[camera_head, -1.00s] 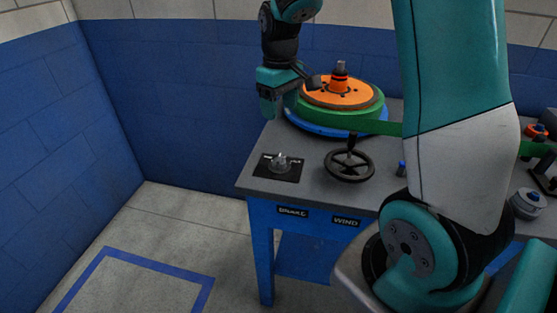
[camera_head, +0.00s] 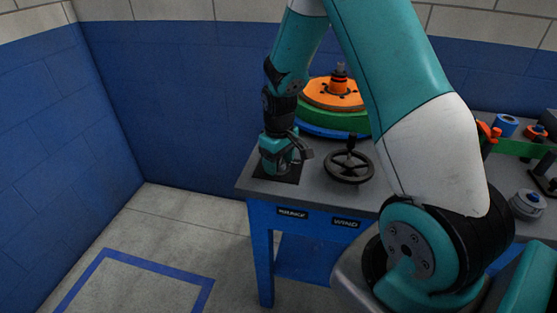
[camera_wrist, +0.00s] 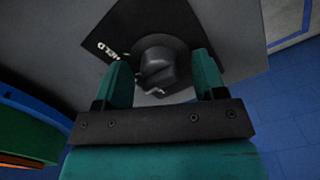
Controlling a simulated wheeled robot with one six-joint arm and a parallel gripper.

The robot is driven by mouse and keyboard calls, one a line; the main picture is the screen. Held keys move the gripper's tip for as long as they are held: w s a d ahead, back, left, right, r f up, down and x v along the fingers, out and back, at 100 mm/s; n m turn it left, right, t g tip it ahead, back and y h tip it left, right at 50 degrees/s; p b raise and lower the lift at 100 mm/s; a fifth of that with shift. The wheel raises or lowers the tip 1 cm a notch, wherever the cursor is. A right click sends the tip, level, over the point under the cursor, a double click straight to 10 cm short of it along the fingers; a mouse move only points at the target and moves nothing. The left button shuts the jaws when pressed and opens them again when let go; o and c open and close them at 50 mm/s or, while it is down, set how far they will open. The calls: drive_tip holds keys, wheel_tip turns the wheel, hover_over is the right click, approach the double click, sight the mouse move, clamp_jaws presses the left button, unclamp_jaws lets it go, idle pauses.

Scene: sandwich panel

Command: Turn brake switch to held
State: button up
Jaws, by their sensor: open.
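The brake switch (camera_wrist: 160,66) is a dark round knob with a raised grip, on a black plate (camera_wrist: 132,25) marked HELD to the left of the knob in the wrist view. My gripper (camera_wrist: 163,82) is open, with one teal finger on each side of the knob. I cannot tell whether the fingers touch it. In the head view my gripper (camera_head: 281,168) points down over the black plate (camera_head: 265,175) and hides the knob. The knob's pointer direction is not clear.
A black handwheel (camera_head: 349,166) stands just right of my gripper on the grey table (camera_head: 320,190). Behind are stacked orange, green and blue discs (camera_head: 335,105). Orange and blue parts (camera_head: 506,125) and a grey round part (camera_head: 528,203) lie at the right.

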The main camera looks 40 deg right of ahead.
drive_tip(key=c, duration=0.9)
drive_tip(key=shift+m, duration=0.3)
drive_tip(key=m+p, duration=0.1)
drive_tip(key=m, duration=0.3)
drive_tip(key=shift+r, duration=0.1)
drive_tip(key=m+p, duration=0.1)
drive_tip(key=m, duration=0.4)
drive_tip(key=shift+s+m, duration=0.1)
drive_tip(key=shift+m, duration=0.3)
